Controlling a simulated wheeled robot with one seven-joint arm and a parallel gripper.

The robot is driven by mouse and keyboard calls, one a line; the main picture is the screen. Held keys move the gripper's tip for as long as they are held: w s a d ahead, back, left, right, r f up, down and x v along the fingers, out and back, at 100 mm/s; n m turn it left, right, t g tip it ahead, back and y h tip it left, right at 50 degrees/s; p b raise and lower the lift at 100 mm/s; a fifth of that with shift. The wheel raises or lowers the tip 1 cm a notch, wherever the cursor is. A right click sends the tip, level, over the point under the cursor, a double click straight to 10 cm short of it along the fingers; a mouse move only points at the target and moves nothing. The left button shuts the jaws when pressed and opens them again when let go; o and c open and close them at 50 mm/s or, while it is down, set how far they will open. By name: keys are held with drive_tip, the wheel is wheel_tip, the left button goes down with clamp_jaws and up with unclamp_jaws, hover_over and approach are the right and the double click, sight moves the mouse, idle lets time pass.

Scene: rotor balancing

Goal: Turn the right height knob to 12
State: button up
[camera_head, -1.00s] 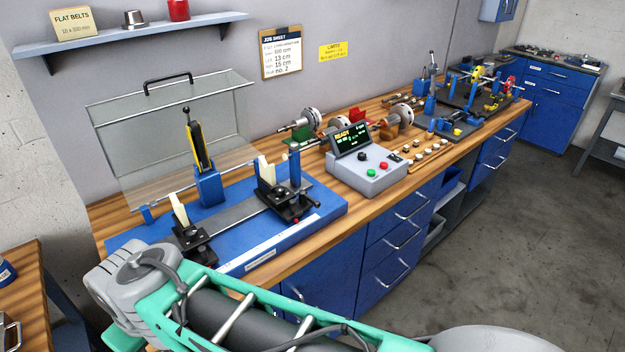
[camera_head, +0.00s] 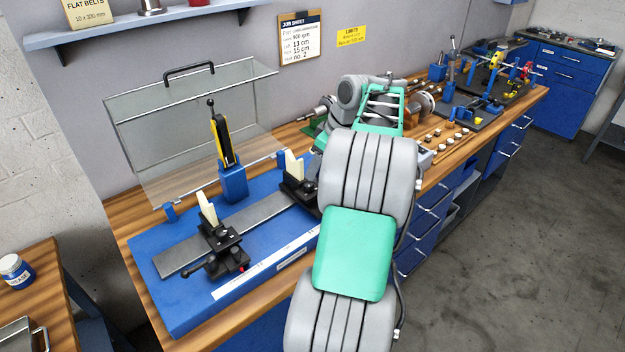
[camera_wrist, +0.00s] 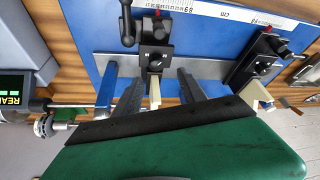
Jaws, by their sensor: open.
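The right support (camera_head: 297,184) stands on the blue balancing machine (camera_head: 165,300), partly hidden by my arm in the head view. In the wrist view this black support (camera_wrist: 153,45) has a cream upright (camera_wrist: 155,92), a dark lever with a round end (camera_wrist: 127,28) and a small dark knob with a pale mark (camera_wrist: 157,63). The knob's setting is too small to read. My gripper (camera_wrist: 159,78) is open, its two dark fingers apart on either side of the cream upright and short of the knob. It seems to hold nothing. The head view hides my gripper behind my arm.
The left support (camera_head: 222,248) stands farther along the rail (camera_head: 190,248). A blue post (camera_wrist: 106,84) rises beside my gripper. A yellow-faced post (camera_head: 228,160) and a clear guard (camera_head: 180,125) stand behind. The control box (camera_wrist: 18,90) is at the wrist view's left.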

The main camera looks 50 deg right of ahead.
sight(310, 184)
drive_tip(key=x, duration=0.7)
drive_tip(key=shift+d+f, duration=0.35)
drive_tip(key=shift+f, duration=0.05)
drive_tip(key=shift+c, duration=0.3)
clamp_jaws()
